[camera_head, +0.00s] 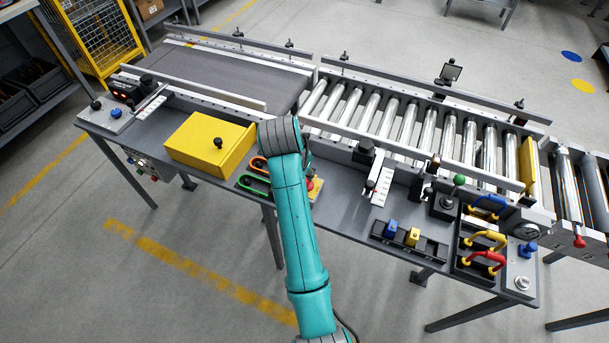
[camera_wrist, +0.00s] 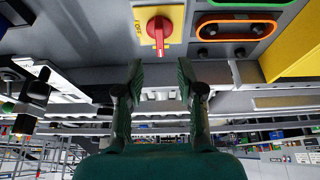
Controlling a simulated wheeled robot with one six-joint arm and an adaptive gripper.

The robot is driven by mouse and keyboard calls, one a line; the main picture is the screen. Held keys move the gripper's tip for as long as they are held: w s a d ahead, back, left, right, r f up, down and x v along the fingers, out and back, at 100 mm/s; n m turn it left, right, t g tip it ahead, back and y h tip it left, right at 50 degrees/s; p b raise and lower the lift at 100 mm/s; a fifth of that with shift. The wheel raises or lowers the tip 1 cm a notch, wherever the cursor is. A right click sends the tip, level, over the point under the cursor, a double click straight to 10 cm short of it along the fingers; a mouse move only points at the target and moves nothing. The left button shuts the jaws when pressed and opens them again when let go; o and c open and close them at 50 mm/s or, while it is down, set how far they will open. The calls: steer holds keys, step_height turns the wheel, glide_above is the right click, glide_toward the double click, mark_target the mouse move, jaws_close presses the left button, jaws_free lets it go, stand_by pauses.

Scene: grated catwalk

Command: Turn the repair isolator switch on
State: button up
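The isolator switch (camera_wrist: 158,28) is a red rotary knob on a yellow plate (camera_wrist: 143,47) at the top middle of the wrist view. Its handle bar points up and down in that picture. In the head view the red knob (camera_head: 310,184) shows just right of my teal arm, which partly hides it and its plate. My gripper (camera_wrist: 160,68) is open and empty, its two dark fingers apart with the knob beyond the gap between them. The fingers do not appear to touch it. The gripper is mostly hidden behind my arm in the head view.
Orange (camera_head: 259,164) and green (camera_head: 254,184) rimmed slots lie left of the switch, with a yellow box (camera_head: 210,143) beyond. A white scale with a black knob (camera_head: 370,185) stands to the right. The conveyor rail (camera_head: 385,142) runs behind. Bench surface right of the switch is clear.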

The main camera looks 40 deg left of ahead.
steer(key=shift+v, duration=1.85)
steer(key=shift+s, duration=0.1)
